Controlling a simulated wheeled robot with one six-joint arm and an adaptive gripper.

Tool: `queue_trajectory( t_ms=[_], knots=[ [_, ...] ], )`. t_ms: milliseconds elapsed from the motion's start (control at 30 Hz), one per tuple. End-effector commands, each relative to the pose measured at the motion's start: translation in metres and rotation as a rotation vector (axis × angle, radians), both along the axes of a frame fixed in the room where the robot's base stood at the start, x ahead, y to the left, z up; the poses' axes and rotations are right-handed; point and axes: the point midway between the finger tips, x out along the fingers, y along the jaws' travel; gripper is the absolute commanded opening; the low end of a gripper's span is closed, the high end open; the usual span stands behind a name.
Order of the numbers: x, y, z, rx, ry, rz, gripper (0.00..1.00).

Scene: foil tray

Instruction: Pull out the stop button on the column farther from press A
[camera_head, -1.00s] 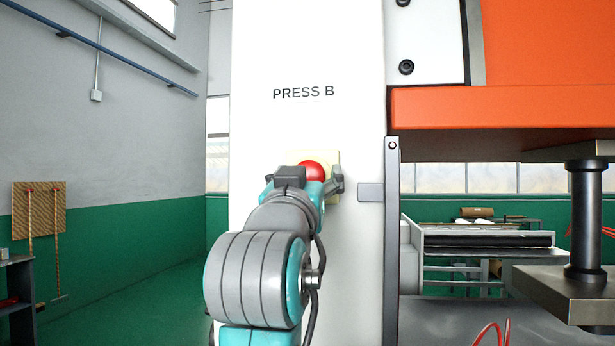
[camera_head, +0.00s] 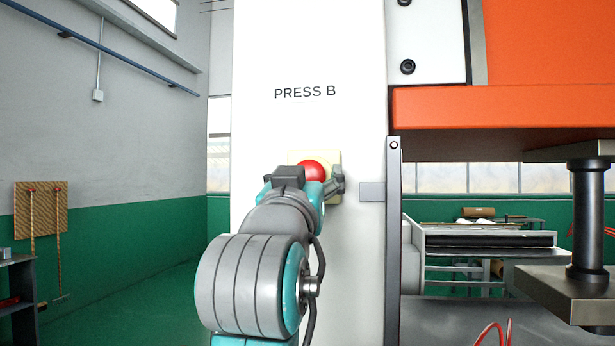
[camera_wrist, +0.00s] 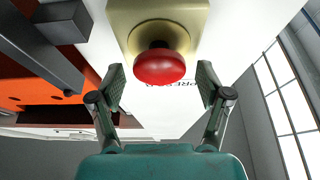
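The red stop button (camera_head: 313,170) sits on a pale yellow box on the white column (camera_head: 310,50) marked PRESS B. In the wrist view the red button (camera_wrist: 159,67) stands out from its yellow box (camera_wrist: 190,14) on a dark stem. My gripper (camera_wrist: 160,84) is open, its two fingers spread to either side of the button with a gap on both sides. In the head view my gripper (camera_head: 312,184) is in front of the box and partly hides it and the lower part of the button. I see no contact with the button.
A wall board with tools (camera_head: 40,210) is far left. The floor to the left is free.

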Motion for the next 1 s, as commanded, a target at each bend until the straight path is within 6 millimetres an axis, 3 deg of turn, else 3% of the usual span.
queue_trajectory(
  t_ms=[367,800,1000],
  knots=[
    [-0.011,0.003,-0.005,0.000,0.000,0.002,0.77],
    [-0.085,0.018,-0.036,0.001,0.000,0.004,0.77],
    [-0.104,0.021,-0.045,-0.001,0.001,0.002,0.77]
  ],
)
